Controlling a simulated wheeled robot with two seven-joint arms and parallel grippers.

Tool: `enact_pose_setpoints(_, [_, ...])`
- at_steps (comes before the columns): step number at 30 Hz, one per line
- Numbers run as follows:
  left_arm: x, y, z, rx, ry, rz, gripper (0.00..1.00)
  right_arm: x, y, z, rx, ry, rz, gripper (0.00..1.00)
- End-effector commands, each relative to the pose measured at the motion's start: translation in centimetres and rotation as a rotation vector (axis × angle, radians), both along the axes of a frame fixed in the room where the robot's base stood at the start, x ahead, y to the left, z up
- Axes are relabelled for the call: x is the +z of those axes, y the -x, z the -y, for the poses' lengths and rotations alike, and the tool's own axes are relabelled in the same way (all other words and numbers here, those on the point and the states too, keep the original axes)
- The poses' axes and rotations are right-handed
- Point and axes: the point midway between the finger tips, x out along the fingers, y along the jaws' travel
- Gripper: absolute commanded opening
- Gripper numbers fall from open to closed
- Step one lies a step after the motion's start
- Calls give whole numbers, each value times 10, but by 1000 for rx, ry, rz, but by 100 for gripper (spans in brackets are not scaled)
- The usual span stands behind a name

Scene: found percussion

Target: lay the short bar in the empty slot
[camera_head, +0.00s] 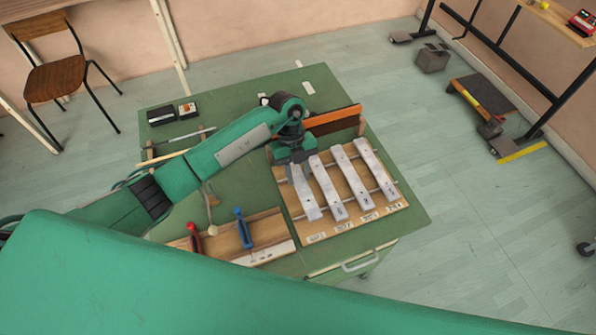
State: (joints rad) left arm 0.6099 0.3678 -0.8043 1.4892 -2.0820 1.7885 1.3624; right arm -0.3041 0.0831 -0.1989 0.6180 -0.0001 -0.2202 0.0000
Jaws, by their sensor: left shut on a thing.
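A wooden frame (331,232) with thin rails stands on the green table, carrying pale metal bars side by side. My left gripper (296,167) points down over the far left of this frame. It is shut on the far end of the leftmost bar, which I take to be the short bar (308,202). This bar lies along the leftmost place, roughly in line with the others. I cannot tell whether it rests on the rails or hangs just above them. No bare slot shows; the gripper hides the bar's far end. My right gripper is not in view.
An orange-edged dark block (333,121) stands just behind the frame. A wooden board (273,228) with a red-handled tool (195,239) and a blue-handled tool (242,228) lies front left. A small mallet (211,202) and black boxes (161,116) are on the green table (412,212).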

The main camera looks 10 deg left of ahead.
Motion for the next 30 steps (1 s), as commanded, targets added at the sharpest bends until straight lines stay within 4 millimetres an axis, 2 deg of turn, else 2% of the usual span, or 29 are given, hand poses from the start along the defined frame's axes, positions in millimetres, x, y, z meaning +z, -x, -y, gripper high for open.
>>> enact_pose_setpoints(1, [2,-1,-1,1,-2,0,4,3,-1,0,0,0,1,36])
enact_pose_setpoints(5, [-10,0,-1,1,-1,-1,4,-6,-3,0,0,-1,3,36])
enact_pose_setpoints(18, [-55,0,0,-1,0,0,4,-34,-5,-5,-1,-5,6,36])
enact_pose_setpoints(30, [-61,0,0,-1,0,0,4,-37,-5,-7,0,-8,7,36])
